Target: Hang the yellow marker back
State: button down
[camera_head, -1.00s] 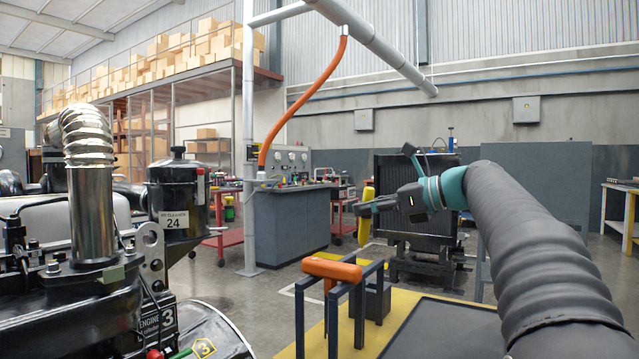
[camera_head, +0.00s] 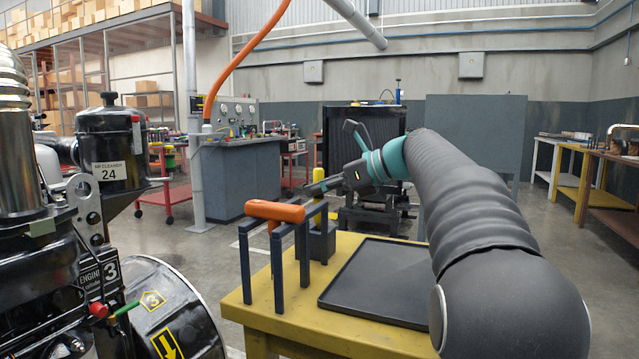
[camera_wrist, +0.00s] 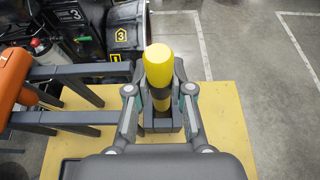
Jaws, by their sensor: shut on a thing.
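The yellow marker (camera_head: 318,182) is upright between the fingers of my gripper (camera_head: 318,190). In the wrist view the marker (camera_wrist: 158,66) has a rounded yellow top and a dark band lower down, and my gripper (camera_wrist: 160,94) is shut on it from both sides. A dark grey block-shaped holder (camera_head: 316,242) stands on the yellow table directly under it. The holder also shows around the marker's foot in the wrist view (camera_wrist: 160,126). The marker's lower end is at the holder's top; I cannot tell how deep it sits.
An orange cylinder (camera_head: 275,210) lies across the dark-posted rack (camera_head: 278,270) left of the holder. A black tray (camera_head: 375,292) lies on the yellow table (camera_head: 250,312) to the right. The engine (camera_head: 85,265) is close on the left. Open floor lies behind the table.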

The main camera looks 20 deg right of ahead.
jog(key=shift+f+b, duration=1.2)
jog(key=shift+f, duration=0.95)
jog(key=shift+f, duration=0.7)
jog(key=shift+c, duration=2.4)
grip_release()
jog(key=shift+p+v, duration=1.15)
jog(key=shift+v, duration=0.65)
jog(key=p, duration=0.2)
send_near(320, 220)
jog(key=shift+w+r, duration=0.5)
jog(key=shift+w, duration=0.2)
jog(key=shift+a, duration=0.1)
